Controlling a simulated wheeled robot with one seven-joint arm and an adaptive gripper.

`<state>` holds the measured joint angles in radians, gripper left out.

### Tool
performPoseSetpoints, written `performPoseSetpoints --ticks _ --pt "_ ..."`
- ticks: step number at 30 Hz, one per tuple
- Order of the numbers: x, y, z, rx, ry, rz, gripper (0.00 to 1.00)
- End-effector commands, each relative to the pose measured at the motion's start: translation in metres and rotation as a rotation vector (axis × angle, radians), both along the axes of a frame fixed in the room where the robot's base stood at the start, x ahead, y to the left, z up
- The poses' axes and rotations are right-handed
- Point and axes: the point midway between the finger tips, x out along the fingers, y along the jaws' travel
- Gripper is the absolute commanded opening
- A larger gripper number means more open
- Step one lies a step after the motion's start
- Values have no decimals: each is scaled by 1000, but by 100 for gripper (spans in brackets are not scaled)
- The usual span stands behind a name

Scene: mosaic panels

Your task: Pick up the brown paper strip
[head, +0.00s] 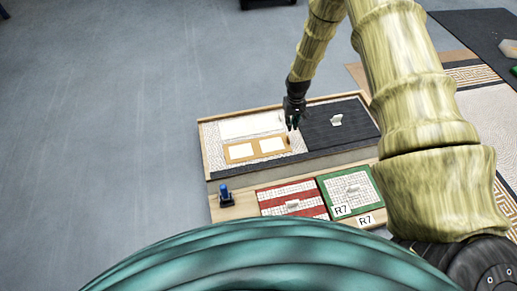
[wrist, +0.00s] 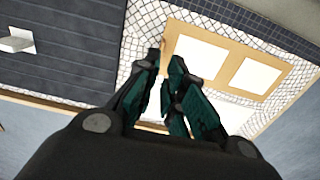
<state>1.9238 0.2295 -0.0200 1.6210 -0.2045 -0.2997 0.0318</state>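The brown paper strip (head: 257,149) appears to be the flat tan piece with two white rectangles, lying on the pale mosaic half of the panel. It also shows in the wrist view (wrist: 229,68), right of and beyond my fingers. My gripper (head: 291,122) points down near the strip's right end in the head view. In the wrist view its two dark green fingers (wrist: 164,62) are a little apart, with the strip's near end seen past them. I see nothing held between them. Contact with the strip cannot be told.
A dark board (head: 352,137) with a white raised piece (head: 336,120) fills the panel's right half. Red (head: 275,198) and green (head: 335,182) mosaic tiles lie in front. A blue-topped item (head: 225,193) stands at left. The floor at left is clear.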

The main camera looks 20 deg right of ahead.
Motion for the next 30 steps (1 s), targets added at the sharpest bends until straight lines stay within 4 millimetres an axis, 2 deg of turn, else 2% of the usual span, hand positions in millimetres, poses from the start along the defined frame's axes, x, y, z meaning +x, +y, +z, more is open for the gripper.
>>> performPoseSetpoints --ticks 5,12,22,30 --pt "1 3 -15 0 0 5 11" --pt "1 4 -48 0 2 5 11" --pt "0 1 -66 0 0 3 11" --pt "-1 0 -95 0 0 2 11"
